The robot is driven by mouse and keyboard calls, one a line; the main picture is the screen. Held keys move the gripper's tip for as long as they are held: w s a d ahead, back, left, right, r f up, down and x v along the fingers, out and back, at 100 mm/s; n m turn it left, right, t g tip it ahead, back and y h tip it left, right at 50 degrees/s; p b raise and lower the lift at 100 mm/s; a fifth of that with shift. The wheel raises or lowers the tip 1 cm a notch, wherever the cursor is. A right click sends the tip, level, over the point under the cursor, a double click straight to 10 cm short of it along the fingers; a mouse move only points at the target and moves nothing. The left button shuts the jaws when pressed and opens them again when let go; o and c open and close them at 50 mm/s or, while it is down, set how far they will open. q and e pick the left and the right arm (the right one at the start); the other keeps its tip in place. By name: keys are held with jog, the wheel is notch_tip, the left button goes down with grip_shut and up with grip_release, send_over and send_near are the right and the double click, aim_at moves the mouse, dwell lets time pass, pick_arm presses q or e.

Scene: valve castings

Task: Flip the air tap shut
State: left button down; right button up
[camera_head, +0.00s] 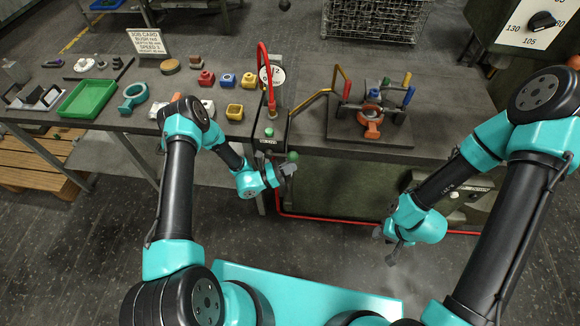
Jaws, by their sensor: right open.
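The air tap is not clear to make out. A dark bracket with a small label (268,141) and a green button-like top (269,131) sits at the bench's front edge, below a red upright pipe (264,75). A green round knob (292,156) shows just below and right of it, possibly the tap's handle. My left gripper (289,169) is right at this knob, in front of the bench edge; whether it touches the knob or how far its jaws are apart cannot be told. My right gripper (384,246) is open and empty, low in front of the bench.
A fixture with an orange valve casting (370,122) and coloured handles stands on the bench's right half. A green tray (87,99), a teal ring part (133,95) and several small castings lie to the left. A red hose (330,219) runs below. The floor in front is free.

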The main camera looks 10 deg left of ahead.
pick_arm(q)
jog(key=shift+w+r, duration=0.15)
jog(key=shift+r, duration=0.05)
jog(key=s+a+f, duration=0.3)
jog(key=s+f, duration=0.3)
jog(key=f, duration=0.6)
jog(key=shift+s, duration=0.3)
